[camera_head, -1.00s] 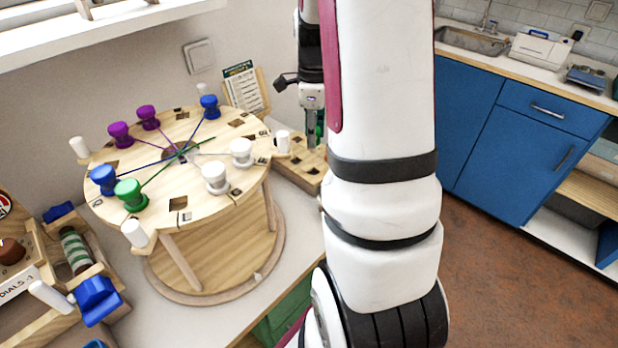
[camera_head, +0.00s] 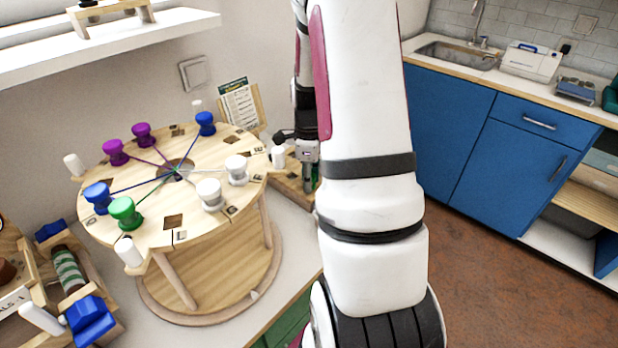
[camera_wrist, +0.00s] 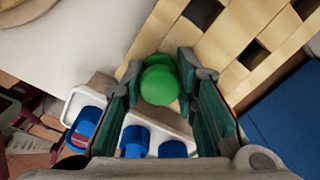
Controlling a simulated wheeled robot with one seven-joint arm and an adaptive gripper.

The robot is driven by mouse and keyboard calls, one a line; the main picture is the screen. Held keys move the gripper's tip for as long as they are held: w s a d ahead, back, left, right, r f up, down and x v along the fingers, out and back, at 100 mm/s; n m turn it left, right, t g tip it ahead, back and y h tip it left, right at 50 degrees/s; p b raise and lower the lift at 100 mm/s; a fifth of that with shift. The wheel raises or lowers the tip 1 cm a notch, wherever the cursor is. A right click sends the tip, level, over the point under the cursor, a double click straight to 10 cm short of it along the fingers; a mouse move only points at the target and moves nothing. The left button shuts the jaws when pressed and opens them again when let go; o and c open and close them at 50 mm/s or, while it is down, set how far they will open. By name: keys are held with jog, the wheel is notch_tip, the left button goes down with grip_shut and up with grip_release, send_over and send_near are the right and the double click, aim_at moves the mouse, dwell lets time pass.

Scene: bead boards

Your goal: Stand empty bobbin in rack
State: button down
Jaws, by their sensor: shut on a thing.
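My gripper (camera_head: 309,182) is beside the right side of the round board in the head view, low over the wooden rack (camera_head: 283,190). In the wrist view my gripper (camera_wrist: 160,90) is shut on a green bobbin (camera_wrist: 160,82), seen from its rounded end between the two fingers. Only a sliver of the bobbin's green shows in the head view, next to the fingers. The rack (camera_wrist: 222,58) has several dark square holes and lies just beyond the bobbin in the wrist view. The bobbin's lower end is hidden, so I cannot tell whether it is in a hole.
The round wooden board (camera_head: 150,225) carries blue, purple, green and white bobbins with threads meeting at its centre. A white tray (camera_wrist: 85,97) with blue pieces lies beside the rack. A card on a stand (camera_head: 240,105) is behind. Blue cabinets (camera_head: 450,120) stand right.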

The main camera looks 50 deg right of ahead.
jog(key=shift+f, duration=0.1)
jog(key=c, duration=1.3)
grip_release()
notch_tip(320, 180, up, 12)
jog(key=shift+r, duration=0.15)
